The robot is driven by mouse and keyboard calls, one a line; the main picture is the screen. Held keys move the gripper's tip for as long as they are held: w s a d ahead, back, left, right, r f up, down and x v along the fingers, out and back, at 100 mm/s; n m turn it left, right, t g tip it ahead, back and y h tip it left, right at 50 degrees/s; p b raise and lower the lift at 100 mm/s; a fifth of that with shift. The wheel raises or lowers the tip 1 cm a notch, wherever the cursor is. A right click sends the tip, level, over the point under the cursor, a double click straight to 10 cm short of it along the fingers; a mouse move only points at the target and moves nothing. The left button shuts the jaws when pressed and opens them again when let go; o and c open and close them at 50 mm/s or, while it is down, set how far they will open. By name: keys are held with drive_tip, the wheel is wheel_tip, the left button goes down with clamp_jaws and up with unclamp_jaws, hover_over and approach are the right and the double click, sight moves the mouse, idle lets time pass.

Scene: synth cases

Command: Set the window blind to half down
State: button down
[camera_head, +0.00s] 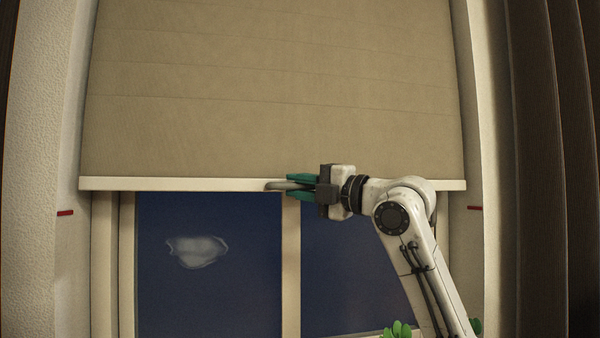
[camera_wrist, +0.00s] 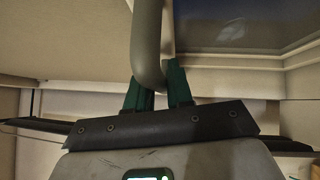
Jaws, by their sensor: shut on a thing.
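The beige window blind (camera_head: 270,90) hangs from above and covers the upper part of the window. Its pale bottom bar (camera_head: 180,184) is level and sits a little above the red marks (camera_head: 65,213) on the frame sides. A grey pull handle (camera_head: 278,186) is at the middle of the bar. My gripper (camera_head: 300,187), with teal fingers, is shut on the handle from the right. In the wrist view the handle (camera_wrist: 148,45) runs down between the teal fingers (camera_wrist: 158,86).
Below the bar, dark window panes (camera_head: 205,280) show with a pale upright (camera_head: 291,260) between them. Another red mark (camera_head: 474,208) is on the right frame side. A green plant (camera_head: 397,330) stands low near my arm. Dark panels (camera_head: 560,150) are at the far right.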

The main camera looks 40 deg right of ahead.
wheel_tip(320, 180, down, 6)
drive_tip(key=b, duration=0.2)
drive_tip(key=shift+r+b, duration=0.2)
drive_tip(key=shift+b, duration=0.1)
drive_tip(key=c, duration=1.1)
unclamp_jaws()
drive_tip(key=b+v, duration=0.1)
drive_tip(key=v, duration=1)
drive_tip(key=shift+f, duration=0.1)
